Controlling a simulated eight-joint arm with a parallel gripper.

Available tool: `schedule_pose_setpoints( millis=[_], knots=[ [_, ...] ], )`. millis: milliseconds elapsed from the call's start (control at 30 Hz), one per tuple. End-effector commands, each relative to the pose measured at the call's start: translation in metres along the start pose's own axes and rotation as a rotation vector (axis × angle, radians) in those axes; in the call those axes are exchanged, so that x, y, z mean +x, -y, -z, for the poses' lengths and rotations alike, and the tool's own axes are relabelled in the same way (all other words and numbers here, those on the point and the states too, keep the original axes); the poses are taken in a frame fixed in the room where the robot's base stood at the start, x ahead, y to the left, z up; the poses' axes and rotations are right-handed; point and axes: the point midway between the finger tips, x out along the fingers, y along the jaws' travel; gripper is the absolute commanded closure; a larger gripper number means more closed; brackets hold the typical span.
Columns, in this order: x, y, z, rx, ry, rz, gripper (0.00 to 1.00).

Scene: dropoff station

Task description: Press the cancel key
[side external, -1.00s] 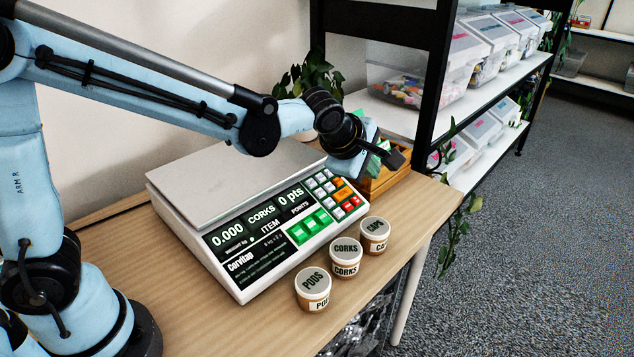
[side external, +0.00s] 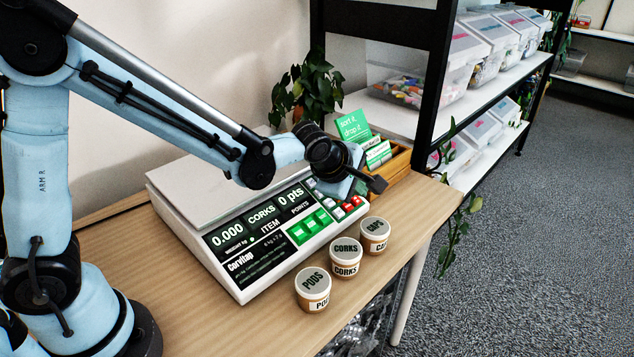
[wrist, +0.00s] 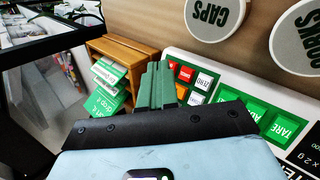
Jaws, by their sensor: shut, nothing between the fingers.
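The scale (side external: 232,272) stands on the table, its sloped front showing 0.000, CORKS and 0 pts. Its keypad has green keys (side external: 309,226) and small red keys (side external: 348,207) at the right end; the upper keys are largely hidden behind my gripper. In the wrist view, red, orange (wrist: 186,74) and white keys (wrist: 205,81) show just right of the fingers. No label reading cancel is legible, so I cannot tell which key it is. My gripper (wrist: 157,68) is shut and empty, with green fingers together. In the side view it hangs over the keypad; contact cannot be seen.
Three lidded tubs, PODS (side external: 313,290), CORKS (side external: 345,259) and CAPS (side external: 375,236), stand in front of the scale. A wooden card box (side external: 398,165) and a potted plant (side external: 313,85) are behind the keypad end. A black-framed shelf (side external: 432,85) rises beyond the table.

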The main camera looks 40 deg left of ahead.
Motion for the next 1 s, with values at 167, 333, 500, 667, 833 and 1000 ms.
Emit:
schedule_pose_setpoints(
  millis=[167, 333, 500, 667, 833, 1000],
  knots=[
    [0.013, 0.009, 0.01, -0.002, -0.001, 0.0, 1.0],
    [0.019, 0.014, 0.014, -0.001, -0.001, 0.0, 1.0],
    [0.021, 0.015, 0.015, -0.001, -0.001, 0.0, 1.0],
    [0.02, 0.015, 0.015, -0.001, -0.001, 0.0, 1.0],
    [0.02, 0.015, 0.015, -0.001, -0.001, 0.0, 1.0],
    [0.02, 0.015, 0.015, -0.001, -0.001, 0.0, 1.0]
  ],
)
